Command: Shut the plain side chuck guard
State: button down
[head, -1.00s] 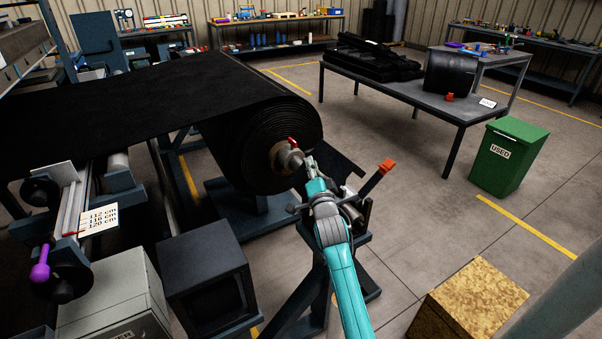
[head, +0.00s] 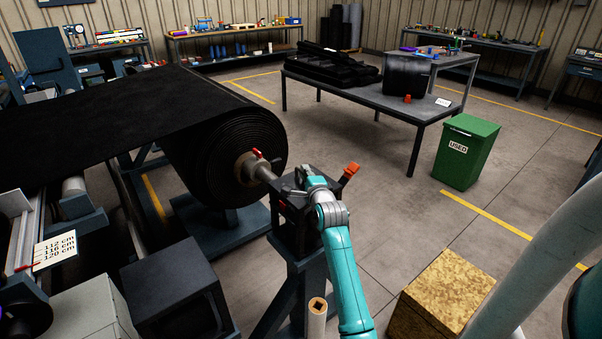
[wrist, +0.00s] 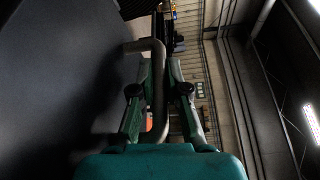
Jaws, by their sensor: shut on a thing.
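The chuck stand (head: 288,232) is dark and stands at the near end of the black roll's shaft (head: 266,174). Dark guard parts (head: 319,172) show at its top, partly hidden by my gripper; I cannot tell how far the guard is closed. My gripper (head: 300,180) is at the top of the stand, at the shaft's end. In the wrist view my gripper (wrist: 160,93) has its fingers on both sides of a bent grey bar (wrist: 157,65), which looks like the guard's handle. An orange-red grip (head: 351,169) sticks up right of my gripper.
The big black roll (head: 235,140) is left of the stand. A green bin (head: 466,152) and a table (head: 432,107) are behind on the right. Open floor lies between.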

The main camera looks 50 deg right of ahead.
jog(key=shift+d+f, duration=0.1)
jog(key=c, duration=1.2)
grip_release()
jog(key=v, duration=1.2)
